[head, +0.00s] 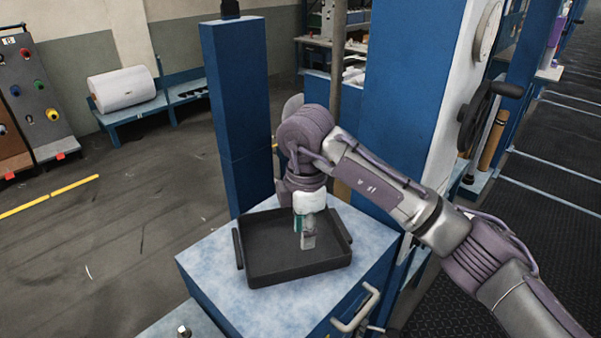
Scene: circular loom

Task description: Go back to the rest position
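My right arm reaches in from the right, and its gripper (308,240) points down over a black tray (262,265). The gripper is seen small, with a white body, a teal patch and grey lower parts. I cannot tell whether its fingers are open or shut, or whether they touch the tray floor. No separate object shows clearly in the tray. My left gripper is not in view.
The tray rests on a blue cabinet top (212,268) with a handle (356,308) in front. A blue post (238,110) stands behind left, and a large blue column (402,90) stands close behind my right arm. A handwheel (478,115) is at right.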

